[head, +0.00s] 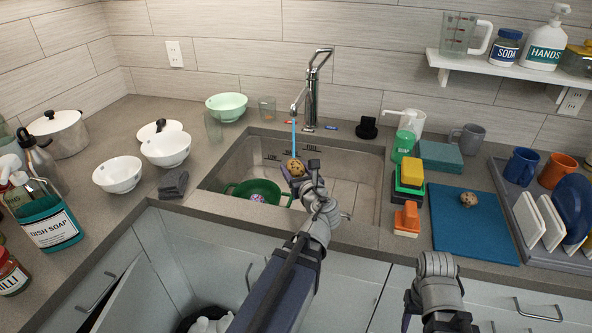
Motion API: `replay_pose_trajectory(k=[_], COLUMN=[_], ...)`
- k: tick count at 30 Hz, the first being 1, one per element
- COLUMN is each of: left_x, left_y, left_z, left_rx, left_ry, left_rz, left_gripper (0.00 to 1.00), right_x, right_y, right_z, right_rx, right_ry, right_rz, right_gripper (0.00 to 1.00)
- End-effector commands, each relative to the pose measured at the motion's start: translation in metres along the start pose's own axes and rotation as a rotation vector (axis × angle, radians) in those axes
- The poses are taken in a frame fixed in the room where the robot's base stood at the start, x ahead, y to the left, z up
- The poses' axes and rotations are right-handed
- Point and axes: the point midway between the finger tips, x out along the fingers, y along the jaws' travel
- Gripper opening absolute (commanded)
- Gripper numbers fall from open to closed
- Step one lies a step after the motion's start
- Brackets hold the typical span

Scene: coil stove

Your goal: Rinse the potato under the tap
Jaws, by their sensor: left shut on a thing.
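A brown potato (297,166) is held over the sink basin (352,200). My left gripper (300,177) is shut on it from the near side, and its jaws cover part of it. The chrome tap (312,95) stands at the back of the sink. A blue stream of water (294,128) falls from its spout and meets the top of the potato. A second round brown item (468,199), like a potato, lies on the blue mat to the right. My right arm shows at the bottom right, but its gripper does not show.
A green colander (262,187) with something purple in it is in the basin's left part. Green soap (403,140) and stacked sponges (410,172) line the sink's right edge. White bowls (118,175) stand left. A dish rack (525,225) is right. A cabinet door (140,290) hangs open below.

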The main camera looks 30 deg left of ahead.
Motion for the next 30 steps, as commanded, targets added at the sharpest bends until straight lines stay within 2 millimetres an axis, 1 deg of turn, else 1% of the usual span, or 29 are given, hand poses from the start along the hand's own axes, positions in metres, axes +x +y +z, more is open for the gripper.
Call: replay_pose_trajectory(k=[30], left_x=[0.088], left_y=[-0.034], left_z=[-0.006], left_rx=[0.0], left_ry=[0.0], left_rz=[0.0], left_gripper=[0.01], right_x=[0.019], right_y=[-0.002], right_z=[-0.001], right_rx=[0.0], right_ry=[0.0], right_rz=[0.0], right_gripper=[0.5])
